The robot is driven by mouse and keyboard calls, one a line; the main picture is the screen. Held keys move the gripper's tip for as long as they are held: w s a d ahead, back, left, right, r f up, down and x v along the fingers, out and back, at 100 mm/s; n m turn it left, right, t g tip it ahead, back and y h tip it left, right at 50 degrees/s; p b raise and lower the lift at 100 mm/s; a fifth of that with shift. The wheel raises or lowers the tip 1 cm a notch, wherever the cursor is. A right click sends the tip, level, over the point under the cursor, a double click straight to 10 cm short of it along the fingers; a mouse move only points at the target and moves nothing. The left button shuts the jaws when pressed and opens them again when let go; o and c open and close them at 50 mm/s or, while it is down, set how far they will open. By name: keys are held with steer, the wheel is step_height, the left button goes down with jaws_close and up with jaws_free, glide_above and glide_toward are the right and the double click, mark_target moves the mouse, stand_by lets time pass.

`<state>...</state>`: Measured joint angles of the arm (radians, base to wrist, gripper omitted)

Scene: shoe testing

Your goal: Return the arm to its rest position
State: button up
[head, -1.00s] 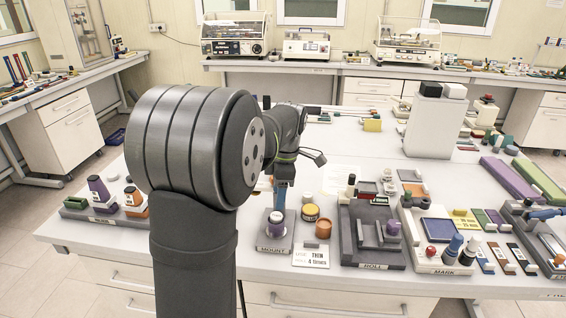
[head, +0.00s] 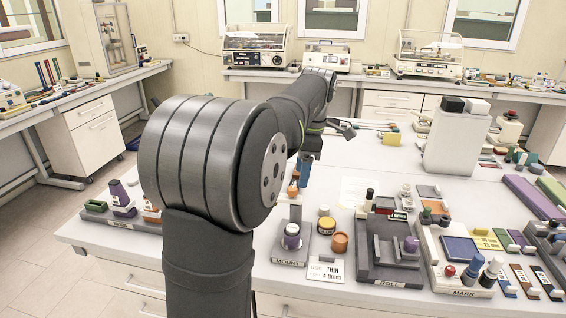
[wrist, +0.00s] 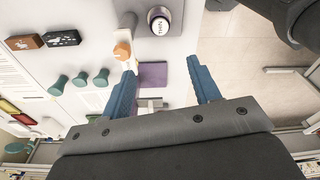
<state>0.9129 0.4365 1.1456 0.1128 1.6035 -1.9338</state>
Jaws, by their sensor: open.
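My gripper (head: 304,170) is at the end of my dark arm, above the bench and a little behind the MOUNT stand (head: 289,262). In the wrist view its two blue fingers (wrist: 161,68) are spread wide with nothing between the tips. A white and purple piece (head: 291,236) sits upright in the MOUNT stand, apart from the fingers. In the wrist view a round dark-and-white piece (wrist: 160,22) shows beyond the fingertips. An orange piece (wrist: 122,50) shows close to the left fingertip; I cannot tell its distance below.
The ROLL stand (head: 392,270) and MARK stand (head: 460,280) are at the front right, with a tall white box (head: 455,140) behind. A rack with purple and orange pieces (head: 122,195) is at the left. Some white bench shows behind the MOUNT stand.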

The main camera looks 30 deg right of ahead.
mark_target(292, 228)
steer(key=f, duration=0.5)
steer(key=a+f, duration=0.1)
steer(key=f, duration=0.5)
steer(key=w+f, duration=0.1)
steer(key=f, duration=0.5)
steer(key=shift+a+f, duration=0.15)
steer(key=shift+a, duration=0.25)
steer(key=shift+r, duration=0.2)
steer(key=shift+r, duration=0.1)
step_height(292, 228, up, 16)
steer(key=d, duration=0.2)
steer(key=f, duration=0.5)
steer(key=a+f, duration=0.1)
steer(key=f, duration=0.5)
steer(key=a+f, duration=0.1)
steer(key=f, duration=0.5)
step_height(292, 228, up, 8)
steer(key=shift+f, duration=0.15)
steer(key=s+d+f, duration=0.2)
steer(key=s+d, duration=0.4)
steer(key=s, duration=0.4)
steer(key=shift+d, duration=0.2)
